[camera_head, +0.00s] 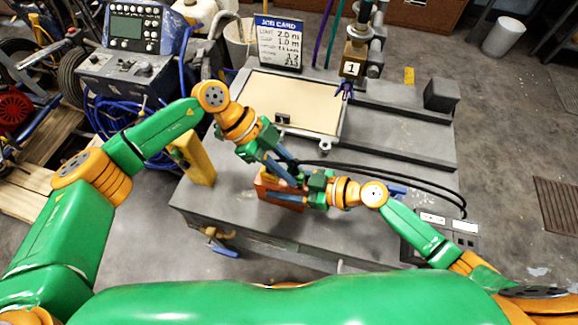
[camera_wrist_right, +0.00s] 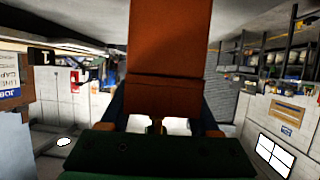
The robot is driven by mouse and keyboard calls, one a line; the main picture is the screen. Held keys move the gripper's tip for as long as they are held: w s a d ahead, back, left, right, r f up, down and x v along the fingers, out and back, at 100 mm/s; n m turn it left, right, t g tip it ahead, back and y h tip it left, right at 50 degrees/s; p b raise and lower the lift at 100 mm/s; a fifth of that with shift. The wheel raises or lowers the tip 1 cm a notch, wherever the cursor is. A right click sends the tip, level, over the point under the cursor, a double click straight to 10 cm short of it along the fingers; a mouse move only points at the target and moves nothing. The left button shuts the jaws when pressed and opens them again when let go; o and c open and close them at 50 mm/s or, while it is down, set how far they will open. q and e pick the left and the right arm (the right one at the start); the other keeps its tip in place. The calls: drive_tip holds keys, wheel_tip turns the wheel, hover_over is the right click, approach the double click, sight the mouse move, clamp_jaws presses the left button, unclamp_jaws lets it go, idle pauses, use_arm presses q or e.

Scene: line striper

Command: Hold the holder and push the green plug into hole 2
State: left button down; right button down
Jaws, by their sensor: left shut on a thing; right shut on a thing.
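The holder, an orange-brown block (camera_head: 278,190), is on the grey bench top in the head view, partly covered by both grippers. It fills the top middle of the right wrist view (camera_wrist_right: 165,50). My right gripper (camera_head: 303,190) comes in from the right and is shut on the holder, with a finger on either side in the wrist view (camera_wrist_right: 163,112). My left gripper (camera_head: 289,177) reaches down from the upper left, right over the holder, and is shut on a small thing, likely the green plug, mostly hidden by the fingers. The holes and their numbers cannot be made out.
A yellow block (camera_head: 194,158) stands at the bench's left edge. Behind are a beige board (camera_head: 290,102), a job card (camera_head: 279,45) and a post with a "1" tag (camera_head: 352,69). Black hoses (camera_head: 400,174) run across the bench at right. The front bench top is clear.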

use_arm(q)
drive_tip(key=shift+f, duration=1.35)
idle(1.3)
drive_tip(key=shift+c, duration=2)
unclamp_jaws()
drive_tip(key=shift+f, duration=0.1)
drive_tip(key=shift+v, duration=3.6)
drive_tip(key=shift+d, duration=0.1)
use_arm(e)
drive_tip(key=shift+c, duration=0.2)
unclamp_jaws()
